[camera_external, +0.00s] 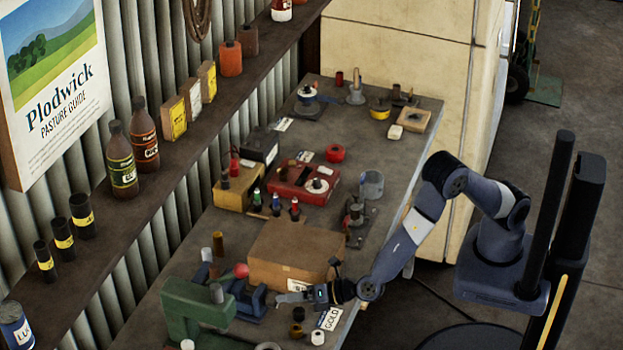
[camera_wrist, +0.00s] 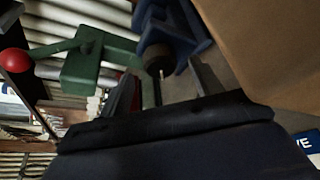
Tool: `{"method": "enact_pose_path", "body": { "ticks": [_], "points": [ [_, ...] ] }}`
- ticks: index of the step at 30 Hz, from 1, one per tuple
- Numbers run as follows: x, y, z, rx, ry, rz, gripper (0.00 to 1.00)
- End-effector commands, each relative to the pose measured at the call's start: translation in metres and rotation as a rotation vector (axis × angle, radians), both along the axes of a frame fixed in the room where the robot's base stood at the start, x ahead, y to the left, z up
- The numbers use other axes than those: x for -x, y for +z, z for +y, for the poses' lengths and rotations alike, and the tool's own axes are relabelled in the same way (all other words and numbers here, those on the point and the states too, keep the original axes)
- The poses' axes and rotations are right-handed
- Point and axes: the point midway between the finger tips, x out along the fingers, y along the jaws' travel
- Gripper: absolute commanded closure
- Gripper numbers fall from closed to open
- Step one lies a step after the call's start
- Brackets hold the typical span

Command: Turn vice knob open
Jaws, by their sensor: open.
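The blue vice (camera_external: 248,302) stands on the bench beside the green machine, and its blue body also shows at the top of the wrist view (camera_wrist: 185,32). A dark round knob (camera_wrist: 156,57) with a pale pin sits at the vice's near end in the wrist view. My gripper (camera_external: 282,298) reaches in from the right, level with the vice. In the wrist view my gripper (camera_wrist: 160,88) is open, with the knob showing beyond and between its two fingers. I cannot tell whether a finger touches the knob. In the external view the knob is too small to make out.
A cardboard box (camera_external: 297,253) stands close behind my gripper and fills the right of the wrist view. The green machine (camera_external: 190,308) with a red ball (camera_external: 241,270) is left of the vice. Small parts and a GOLD label (camera_external: 329,319) lie in front.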

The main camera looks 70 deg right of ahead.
Motion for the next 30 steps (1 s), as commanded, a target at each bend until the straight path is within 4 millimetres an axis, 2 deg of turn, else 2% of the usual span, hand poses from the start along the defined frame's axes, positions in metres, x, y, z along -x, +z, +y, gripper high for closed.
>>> {"method": "enact_pose_path", "body": {
  "ticks": [6,19,30],
  "points": [
    [-0.023,-0.005,0.007,0.001,0.0,0.0,0.39],
    [-0.029,-0.008,0.009,0.001,0.001,-0.001,0.4],
    [-0.029,-0.008,0.009,0.001,0.0,0.0,0.7]
  ]
}}
